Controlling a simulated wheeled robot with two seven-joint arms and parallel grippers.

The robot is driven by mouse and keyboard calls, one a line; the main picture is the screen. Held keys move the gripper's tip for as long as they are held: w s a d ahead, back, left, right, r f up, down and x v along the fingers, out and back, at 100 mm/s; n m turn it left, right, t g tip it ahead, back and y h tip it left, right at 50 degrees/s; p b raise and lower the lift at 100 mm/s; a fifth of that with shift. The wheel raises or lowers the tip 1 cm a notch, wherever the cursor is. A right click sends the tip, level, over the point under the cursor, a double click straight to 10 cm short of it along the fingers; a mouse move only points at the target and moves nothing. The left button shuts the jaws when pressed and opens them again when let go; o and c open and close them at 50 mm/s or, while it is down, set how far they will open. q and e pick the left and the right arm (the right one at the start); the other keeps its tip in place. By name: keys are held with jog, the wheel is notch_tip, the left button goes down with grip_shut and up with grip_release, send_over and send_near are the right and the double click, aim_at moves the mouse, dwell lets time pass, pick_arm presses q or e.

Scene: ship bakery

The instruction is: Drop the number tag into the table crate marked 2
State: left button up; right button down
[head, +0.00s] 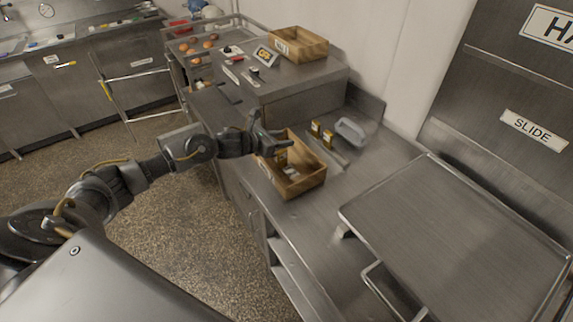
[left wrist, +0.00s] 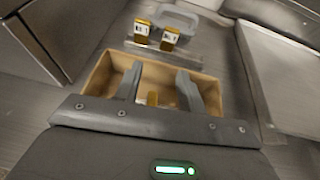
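A wooden crate (head: 312,182) stands on the steel table; it also fills the middle of the left wrist view (left wrist: 208,73). I cannot read any number on it. My left gripper (head: 282,142) is over the crate's far left part. In the left wrist view its fingers (left wrist: 158,88) are spread apart. A small yellow tag-like piece (left wrist: 152,98) shows between them, and a yellow piece (head: 281,157) shows below the gripper in the head view. It appears free of the fingers; whether it rests on the crate floor is unclear. My right gripper is out of view.
Two yellow blocks with white labels (head: 328,138) and a grey handle-shaped thing (head: 351,131) stand behind the crate. Another wooden crate (head: 312,46) sits on the raised steel top. A large steel tray (head: 450,235) lies to the right.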

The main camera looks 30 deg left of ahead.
pick_arm(q)
jog(key=shift+s+a, duration=0.15)
jog(key=shift+s, duration=0.15)
jog(key=b+v, duration=0.4)
jog(key=v, duration=0.6)
jog(key=shift+r, duration=0.2)
